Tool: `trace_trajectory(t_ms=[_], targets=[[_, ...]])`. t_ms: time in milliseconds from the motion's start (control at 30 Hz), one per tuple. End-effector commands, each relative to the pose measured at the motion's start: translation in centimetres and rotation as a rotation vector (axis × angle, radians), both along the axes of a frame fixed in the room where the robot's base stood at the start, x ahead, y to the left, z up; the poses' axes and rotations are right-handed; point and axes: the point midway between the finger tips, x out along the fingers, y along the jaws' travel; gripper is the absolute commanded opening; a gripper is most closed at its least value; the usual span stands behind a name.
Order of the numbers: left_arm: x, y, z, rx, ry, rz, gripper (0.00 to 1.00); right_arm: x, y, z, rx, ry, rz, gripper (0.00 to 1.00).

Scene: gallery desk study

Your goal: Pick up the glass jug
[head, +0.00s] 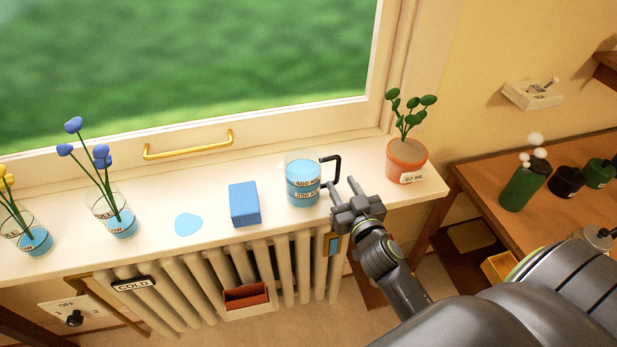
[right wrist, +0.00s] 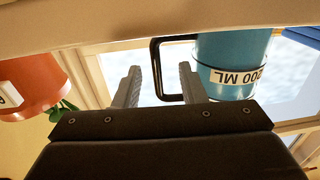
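The glass jug (head: 303,182) stands upright on the windowsill, holding blue liquid, with 400 and 200 ML bands. Its black handle (head: 336,168) points right, towards the potted plant. My right gripper (head: 343,187) is open at the handle, empty, its fingers pointing towards the window. In the right wrist view, the jug (right wrist: 229,55) is upper right, and the upright bar of its handle (right wrist: 156,68) shows between the two fingers (right wrist: 160,88), with a gap visible on each side. I cannot tell whether either finger touches it. My left gripper is not in view.
A blue box (head: 244,204) and a blue puddle (head: 188,224) lie left of the jug. A terracotta plant pot (head: 406,162) stands close on the right. Glasses with flowers (head: 112,214) are further left. A radiator (head: 205,290) is below the sill (head: 150,215).

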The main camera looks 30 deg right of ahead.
Motion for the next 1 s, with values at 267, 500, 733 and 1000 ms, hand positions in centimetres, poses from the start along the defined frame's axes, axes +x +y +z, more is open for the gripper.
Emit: trace_trajectory(t_ms=[267, 500, 733, 1000], targets=[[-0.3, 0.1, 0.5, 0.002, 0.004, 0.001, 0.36, 2.0, -0.4, 0.1, -0.001, 0.000, 0.000, 0.37], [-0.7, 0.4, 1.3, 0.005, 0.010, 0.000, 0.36, 5.2, -1.2, 0.1, -0.001, 0.000, 0.001, 0.37], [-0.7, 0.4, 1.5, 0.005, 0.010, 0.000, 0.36, 6.5, -1.5, 0.0, 0.001, 0.000, 0.001, 0.37], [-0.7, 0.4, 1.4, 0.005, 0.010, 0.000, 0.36, 6.5, -1.5, 0.0, 0.001, 0.000, 0.000, 0.25]])
